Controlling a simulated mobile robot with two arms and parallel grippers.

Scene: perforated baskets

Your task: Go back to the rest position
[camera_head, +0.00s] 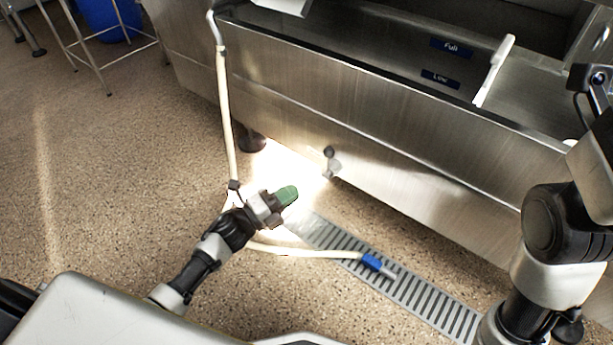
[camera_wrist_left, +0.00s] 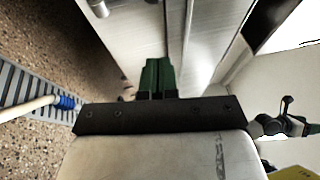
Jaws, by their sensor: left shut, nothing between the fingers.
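My left gripper (camera_head: 287,195) reaches in from the lower left in the head view, low in front of the steel trough. Its green fingers are together and empty, and in the left wrist view they show closed side by side (camera_wrist_left: 157,77). My right arm (camera_head: 555,225) stands folded at the right edge of the head view. Its gripper does not show clearly in either view.
A long steel trough (camera_head: 400,135) with blue labels runs across the back. A cream hose (camera_head: 225,110) hangs from it, passes by my left wrist and ends at a blue fitting (camera_head: 372,262) over a floor grate (camera_head: 425,300). Speckled floor at the left is open.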

